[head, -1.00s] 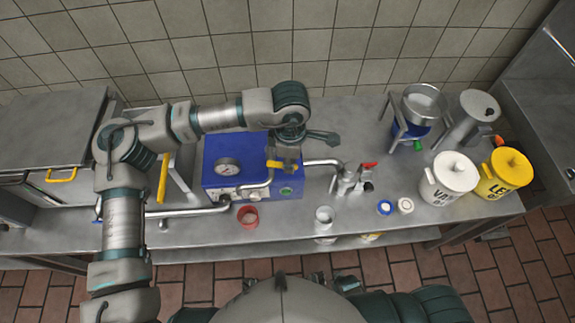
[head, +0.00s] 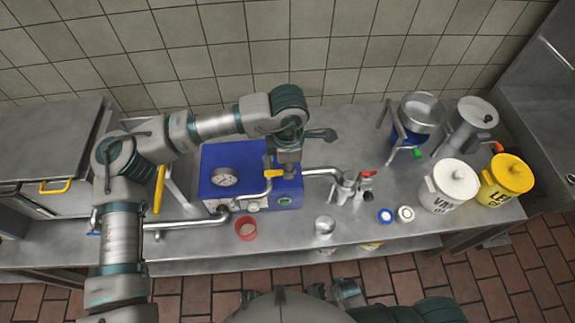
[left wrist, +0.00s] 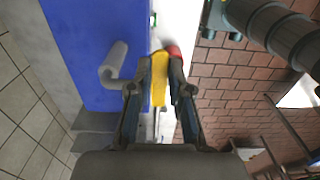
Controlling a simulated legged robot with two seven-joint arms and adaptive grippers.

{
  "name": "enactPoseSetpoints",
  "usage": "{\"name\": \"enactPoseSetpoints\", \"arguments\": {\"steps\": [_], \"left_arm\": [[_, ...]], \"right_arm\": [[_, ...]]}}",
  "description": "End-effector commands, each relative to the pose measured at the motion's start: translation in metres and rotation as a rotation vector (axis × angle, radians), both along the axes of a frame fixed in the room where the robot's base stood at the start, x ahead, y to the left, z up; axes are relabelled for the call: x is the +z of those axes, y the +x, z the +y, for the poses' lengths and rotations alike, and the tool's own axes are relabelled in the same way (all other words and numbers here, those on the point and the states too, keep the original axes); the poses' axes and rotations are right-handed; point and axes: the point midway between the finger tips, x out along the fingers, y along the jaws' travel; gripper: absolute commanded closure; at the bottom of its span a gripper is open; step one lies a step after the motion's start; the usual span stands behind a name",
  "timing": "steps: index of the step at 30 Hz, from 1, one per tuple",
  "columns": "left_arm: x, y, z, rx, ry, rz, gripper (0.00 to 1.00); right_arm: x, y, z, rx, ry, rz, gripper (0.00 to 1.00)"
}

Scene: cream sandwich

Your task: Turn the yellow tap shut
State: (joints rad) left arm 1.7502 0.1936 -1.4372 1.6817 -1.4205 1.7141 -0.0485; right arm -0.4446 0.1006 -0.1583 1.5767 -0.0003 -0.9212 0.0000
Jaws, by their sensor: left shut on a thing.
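The yellow tap (head: 273,174) is on a pipe at the front of the blue machine (head: 229,163). In the left wrist view the yellow tap handle (left wrist: 159,78) stands between the fingers. My left gripper (head: 287,170) reaches down over the front right of the machine, shut on the yellow tap; its fingers flank the handle in the left wrist view (left wrist: 158,98). The gripper hides part of the tap and pipe in the head view. My right gripper cannot be made out.
A red-handled tap (head: 367,173) is right of the machine.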

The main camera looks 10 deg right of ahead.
Motion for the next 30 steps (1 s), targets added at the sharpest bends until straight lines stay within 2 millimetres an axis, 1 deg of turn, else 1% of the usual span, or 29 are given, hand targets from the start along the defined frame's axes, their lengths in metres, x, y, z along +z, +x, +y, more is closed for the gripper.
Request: {"name": "enactPoseSetpoints", "arguments": {"steps": [1,2,3,11,14,17,20,24,27,30], "left_arm": [[0.001,0.002,0.000,0.004,-0.003,-0.005,0.74],[0.001,0.002,0.000,0.004,-0.003,-0.004,0.67],[0.001,0.002,0.000,0.004,-0.003,-0.004,0.56],[0.001,0.000,0.000,0.001,-0.001,-0.003,0.56],[0.004,0.000,0.000,0.002,-0.002,-0.004,0.56],[0.016,0.001,-0.001,0.002,-0.003,-0.006,0.56],[0.036,0.001,-0.001,0.002,-0.003,-0.006,0.56],[0.068,0.002,-0.001,0.002,-0.002,-0.005,0.56],[0.089,0.002,-0.002,0.003,-0.001,-0.005,0.56],[0.105,0.002,-0.002,0.002,-0.001,-0.004,0.56]], "right_arm": [[0.000,0.000,0.000,0.000,0.000,0.000,1.00],[0.000,0.000,0.000,0.000,0.000,0.000,1.00],[0.000,0.000,0.000,0.000,0.000,0.000,1.00],[0.000,0.001,0.000,0.000,0.000,-0.002,1.00],[0.001,0.001,0.001,0.001,0.002,-0.007,1.00],[0.001,0.001,0.001,0.001,0.002,-0.006,1.00],[0.001,0.000,0.001,0.001,0.001,-0.005,1.00],[0.001,0.000,0.000,0.000,0.001,-0.004,1.00],[0.001,0.000,0.000,0.000,0.001,-0.004,1.00],[0.001,0.000,0.000,0.000,0.001,-0.004,1.00]]}}
